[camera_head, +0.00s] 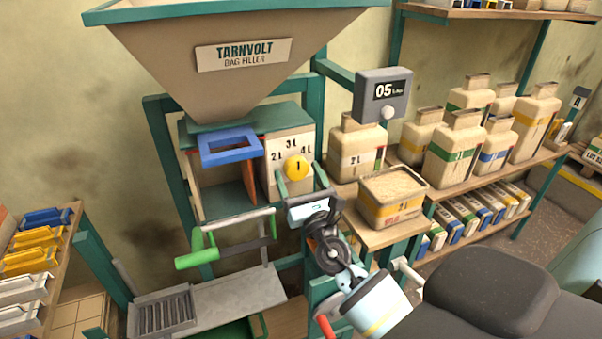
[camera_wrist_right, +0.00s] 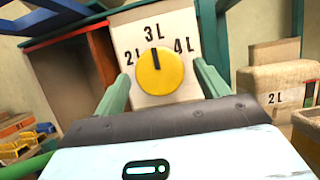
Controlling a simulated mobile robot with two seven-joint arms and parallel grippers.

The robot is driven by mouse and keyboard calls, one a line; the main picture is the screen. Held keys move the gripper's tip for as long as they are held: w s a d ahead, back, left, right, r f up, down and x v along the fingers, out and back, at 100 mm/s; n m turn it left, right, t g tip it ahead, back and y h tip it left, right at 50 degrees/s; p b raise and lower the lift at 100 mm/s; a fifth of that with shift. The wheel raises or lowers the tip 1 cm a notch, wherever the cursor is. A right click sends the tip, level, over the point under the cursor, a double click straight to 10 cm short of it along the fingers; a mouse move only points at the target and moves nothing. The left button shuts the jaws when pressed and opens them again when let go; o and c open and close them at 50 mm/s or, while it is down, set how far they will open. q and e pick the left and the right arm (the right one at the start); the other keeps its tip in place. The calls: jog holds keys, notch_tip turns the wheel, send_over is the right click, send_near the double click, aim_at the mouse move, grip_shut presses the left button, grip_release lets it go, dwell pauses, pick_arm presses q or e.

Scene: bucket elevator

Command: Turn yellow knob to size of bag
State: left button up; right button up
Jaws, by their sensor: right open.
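The round yellow knob (camera_head: 296,168) is on the cream dial panel (camera_head: 289,146) of the bag filler, marked 2L, 3L and 4L. In the right wrist view the knob (camera_wrist_right: 160,76) has its dark mark pointing up, toward 3L. My right gripper (camera_head: 299,172) is open in front of the panel, one green finger on each side of the knob; I cannot tell whether they touch it. My left gripper is not in view.
A closed bag marked 2 L (camera_head: 356,160) stands behind the open one. A display (camera_head: 383,95) reads 05. A green-handled lever (camera_head: 197,258) sticks out left of my right gripper. Shelves (camera_head: 496,178) of bags line the right, and a rack (camera_head: 40,260) stands at left.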

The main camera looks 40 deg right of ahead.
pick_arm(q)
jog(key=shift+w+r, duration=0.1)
pick_arm(e)
jog(key=shift+w+r, duration=0.1)
jog(key=shift+w, duration=0.1)
jog(key=c, duration=1)
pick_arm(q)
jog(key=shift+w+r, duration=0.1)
